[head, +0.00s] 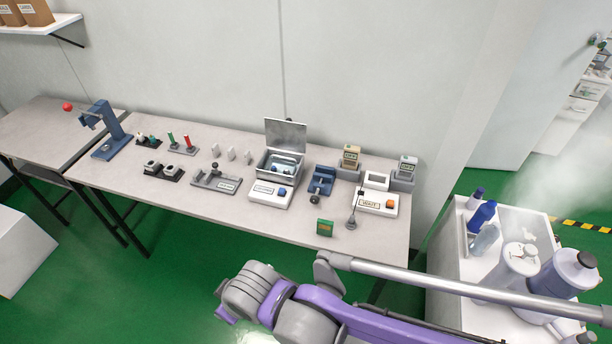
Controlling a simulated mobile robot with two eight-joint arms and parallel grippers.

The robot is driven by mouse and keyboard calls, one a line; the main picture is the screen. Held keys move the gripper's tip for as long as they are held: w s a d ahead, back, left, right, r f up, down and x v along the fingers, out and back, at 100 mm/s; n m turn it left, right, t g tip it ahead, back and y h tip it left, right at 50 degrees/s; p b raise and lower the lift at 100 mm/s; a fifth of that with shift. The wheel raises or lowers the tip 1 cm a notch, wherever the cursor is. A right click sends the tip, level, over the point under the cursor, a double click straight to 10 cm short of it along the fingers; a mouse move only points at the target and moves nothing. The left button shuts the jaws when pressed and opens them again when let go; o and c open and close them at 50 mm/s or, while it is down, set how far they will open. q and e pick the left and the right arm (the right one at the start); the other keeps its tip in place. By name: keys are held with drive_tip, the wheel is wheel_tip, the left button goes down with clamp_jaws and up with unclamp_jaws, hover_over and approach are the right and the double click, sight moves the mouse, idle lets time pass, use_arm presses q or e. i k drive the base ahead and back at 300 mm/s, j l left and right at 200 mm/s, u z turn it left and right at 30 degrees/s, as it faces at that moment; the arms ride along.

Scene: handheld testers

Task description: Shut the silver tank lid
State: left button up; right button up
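The silver tank (264,166) stands on the long table, right of the middle, in the head view. Its silver lid (286,134) is open and stands upright at the back edge of the tank. Pale blue contents show inside the tank. A purple and grey arm of mine crosses the lower right, in front of the table and apart from the tank. I make out no gripper fingers of either arm in this view.
A white cart (450,262) with bottles is at the right. The table's front left is clear.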

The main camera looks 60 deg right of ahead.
sight(289, 135)
drive_tip(key=z, duration=1.7)
